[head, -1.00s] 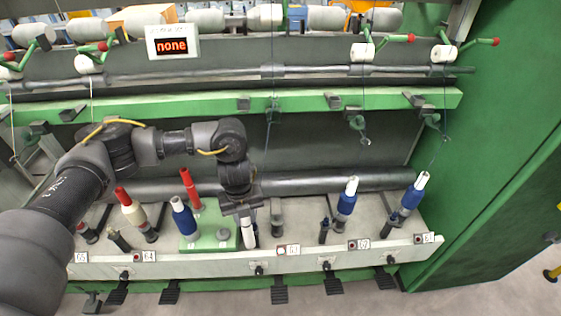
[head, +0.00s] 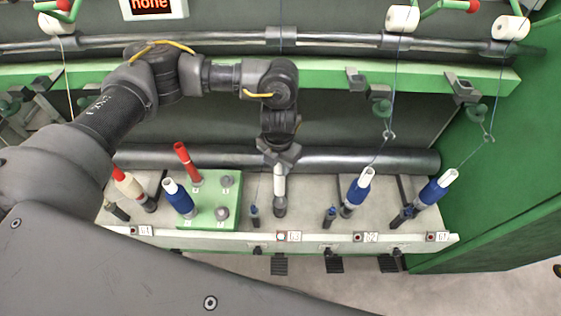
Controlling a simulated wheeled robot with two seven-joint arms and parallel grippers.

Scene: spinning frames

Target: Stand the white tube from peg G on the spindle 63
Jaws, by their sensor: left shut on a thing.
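My left gripper (head: 279,163) points down and is shut on the upper end of the white tube (head: 279,184), which stands about upright. The tube is in line with spindle 63 (head: 280,209), a dark grey holder behind the label 63. The tube's lower end meets the spindle in the picture; I cannot tell whether it is around it or just above it. The green peg board (head: 202,214) is to the left. It carries a red tube (head: 187,162), a blue-wound tube (head: 178,198) and two bare grey pegs. My right gripper is not in view.
Blue-wound tubes (head: 357,192) (head: 435,187) stand tilted on the spindles to the right, with threads running up. A small dark peg (head: 254,214) is just left of spindle 63. A green rail (head: 330,78) crosses behind my wrist. A white label strip (head: 330,245) runs along the front.

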